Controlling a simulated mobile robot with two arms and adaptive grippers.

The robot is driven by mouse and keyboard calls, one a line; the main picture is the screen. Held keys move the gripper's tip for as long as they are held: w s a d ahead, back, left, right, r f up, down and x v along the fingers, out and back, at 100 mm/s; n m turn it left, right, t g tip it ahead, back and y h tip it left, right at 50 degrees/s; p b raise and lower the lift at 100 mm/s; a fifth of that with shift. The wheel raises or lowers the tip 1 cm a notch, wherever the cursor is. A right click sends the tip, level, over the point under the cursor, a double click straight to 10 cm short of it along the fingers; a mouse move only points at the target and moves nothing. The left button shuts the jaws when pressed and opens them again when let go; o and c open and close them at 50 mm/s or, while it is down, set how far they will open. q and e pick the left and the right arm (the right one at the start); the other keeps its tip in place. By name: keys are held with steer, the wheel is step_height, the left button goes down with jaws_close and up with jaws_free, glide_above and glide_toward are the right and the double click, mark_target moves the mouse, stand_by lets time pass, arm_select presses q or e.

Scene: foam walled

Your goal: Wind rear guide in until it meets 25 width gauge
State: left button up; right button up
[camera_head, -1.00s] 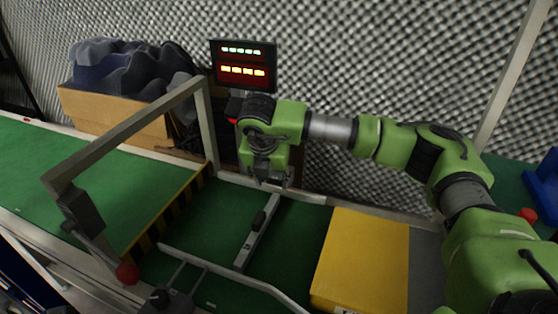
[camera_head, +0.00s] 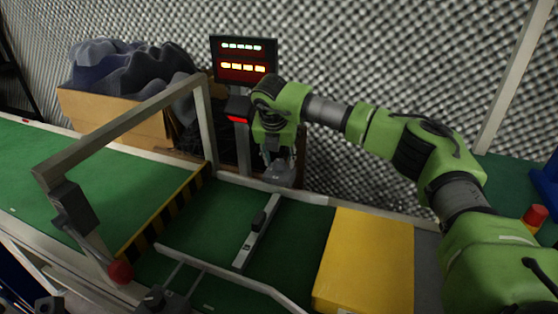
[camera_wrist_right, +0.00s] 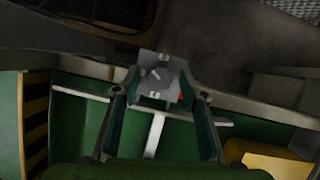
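My right gripper (camera_head: 279,160) points down over the far edge of the green belt. In the right wrist view its two fingers (camera_wrist_right: 160,88) are apart. A grey plate with a small lever-like part (camera_wrist_right: 158,75) shows between and beyond the fingertips; I cannot tell whether they touch it. The rear guide seems to be the pale bar (camera_wrist_right: 82,93) crossing the belt side in that view. A pale bar with a black block, seemingly the width gauge (camera_head: 258,232), lies across the belt. Any gap between it and the rear guide is unclear. My left gripper is not in view.
A yellow box (camera_head: 365,260) stands on the belt to the right. A grey arch (camera_head: 125,130) with a red knob (camera_head: 120,271) spans the belt at left. A display (camera_head: 243,60) with lit rows stands behind, beside a cardboard box of dark foam (camera_head: 110,115).

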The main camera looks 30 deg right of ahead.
steer(key=c, duration=1.1)
